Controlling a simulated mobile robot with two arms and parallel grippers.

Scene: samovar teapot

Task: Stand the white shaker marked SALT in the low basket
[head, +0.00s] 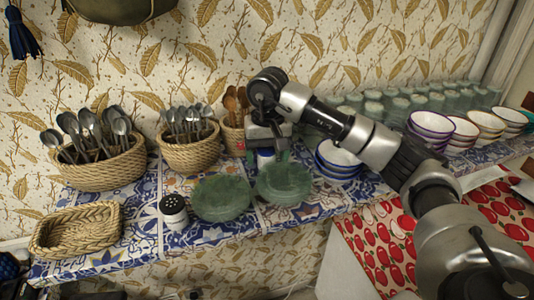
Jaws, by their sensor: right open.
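A white shaker (173,212) with a dark perforated top stands upright near the shelf's front edge. Dark marks show on its side, but I cannot read them. The low basket (75,232), an oval woven one, sits at the shelf's left end, left of the shaker and apart from it; it looks empty. My right gripper (267,152) is open, pointing down behind the green plates, well to the right of the shaker. A small white and blue object (265,158) shows just below it, partly hidden; I cannot tell whether the jaws surround it. My left gripper is out of view.
Two stacks of green glass plates (222,197) (284,183) stand right of the shaker. Taller baskets of spoons (97,170) (190,155) stand behind. Blue bowls (338,160) are right of the gripper. Bare tile lies between shaker and low basket.

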